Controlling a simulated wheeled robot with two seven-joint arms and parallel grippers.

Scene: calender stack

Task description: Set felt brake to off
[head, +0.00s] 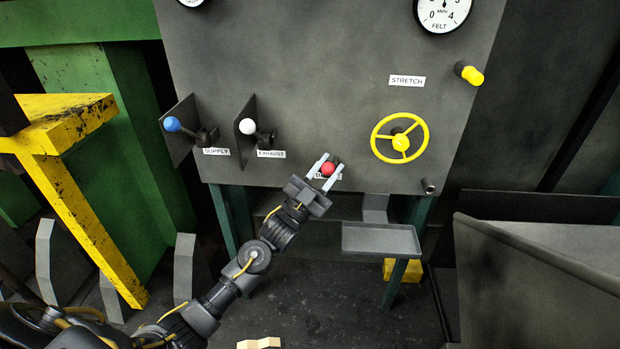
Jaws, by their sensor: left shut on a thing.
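A red knob (327,169) sticks out near the lower edge of the grey panel (320,60). A small white label sits just below it, mostly hidden by my gripper, so I cannot read it. My left gripper (326,167) reaches up from the lower left and is shut on the red knob, with one finger on each side. No label with the words felt brake is readable. My right gripper is not in view.
A blue-knobbed SUPPLY lever (172,124) and a white-knobbed EXHAUST lever (247,127) stand left of the red knob. A yellow handwheel (401,143) is to the right. A grey tray (381,239) juts out below. A yellow post (85,215) stands left.

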